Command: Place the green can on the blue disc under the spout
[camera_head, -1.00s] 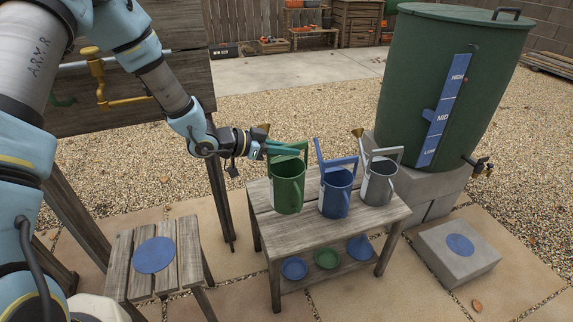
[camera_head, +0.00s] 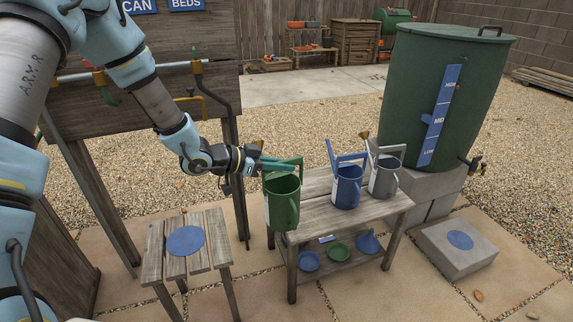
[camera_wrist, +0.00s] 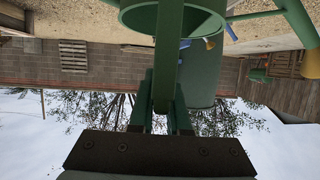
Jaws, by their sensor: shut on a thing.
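The green can (camera_head: 283,205) hangs upright from my gripper (camera_head: 277,161) at the left end of the slatted table. Its base shows in front of the table's left edge; I cannot tell how far it is above the top. In the wrist view my gripper (camera_wrist: 161,118) is shut on the green handle (camera_wrist: 167,60), with the can's rim (camera_wrist: 128,18) beyond. One blue disc (camera_head: 186,241) lies on the wooden stool at the left. Another blue disc (camera_head: 460,240) lies on the concrete block, in front of and below the barrel's spout (camera_head: 476,163).
A blue can (camera_head: 347,188) and a grey can (camera_head: 385,178) stand on the table (camera_head: 318,213). Small blue and green dishes (camera_head: 339,252) sit on its lower shelf. The green barrel (camera_head: 410,105) stands behind at the right. Paving between table and block (camera_head: 455,270) looks clear.

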